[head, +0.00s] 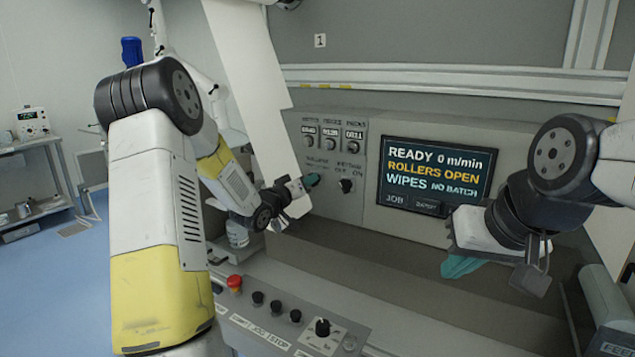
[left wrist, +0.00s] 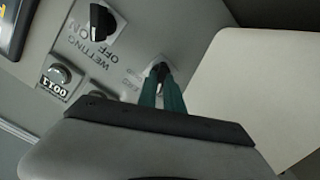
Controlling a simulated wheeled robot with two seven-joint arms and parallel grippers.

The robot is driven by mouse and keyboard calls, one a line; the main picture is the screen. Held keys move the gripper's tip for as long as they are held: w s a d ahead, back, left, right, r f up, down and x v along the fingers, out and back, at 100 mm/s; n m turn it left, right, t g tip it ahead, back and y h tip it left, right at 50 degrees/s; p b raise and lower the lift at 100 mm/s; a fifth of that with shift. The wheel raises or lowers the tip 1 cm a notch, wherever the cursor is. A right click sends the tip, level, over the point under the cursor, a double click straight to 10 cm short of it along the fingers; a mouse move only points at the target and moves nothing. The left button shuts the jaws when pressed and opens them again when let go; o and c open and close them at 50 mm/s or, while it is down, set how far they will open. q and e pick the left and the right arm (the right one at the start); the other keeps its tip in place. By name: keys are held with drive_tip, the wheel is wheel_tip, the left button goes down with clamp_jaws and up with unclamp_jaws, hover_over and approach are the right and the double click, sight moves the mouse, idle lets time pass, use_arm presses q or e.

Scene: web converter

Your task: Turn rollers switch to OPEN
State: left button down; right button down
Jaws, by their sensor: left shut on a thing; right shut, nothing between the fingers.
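The rollers switch (left wrist: 158,69) is a small dark knob on the grey panel, mostly hidden by my fingers. My left gripper (head: 312,180) is shut on it, and its teal fingers (left wrist: 162,92) close around the knob in the left wrist view. The knob's exact pointing direction is hard to make out. The display (head: 434,174) reads "READY 0 m/min", "ROLLERS OPEN" in yellow, and "WIPES NO BATCH". My right gripper (head: 462,266) is shut and empty, below the display on the right.
The wetting switch (head: 347,186) is a black knob right beside the rollers switch; it also shows in the left wrist view (left wrist: 101,22). Three counters (head: 332,131) sit above. A lower console has a red button (head: 234,282) and black knobs (head: 322,327).

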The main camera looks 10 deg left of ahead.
idle(0.4)
use_arm(q)
drive_tip(key=c, duration=1.5)
unclamp_jaws()
drive_tip(key=shift+s, duration=0.1)
drive_tip(key=v, duration=0.7)
drive_tip(key=shift+s+a, duration=0.15)
drive_tip(key=shift+s, duration=0.15)
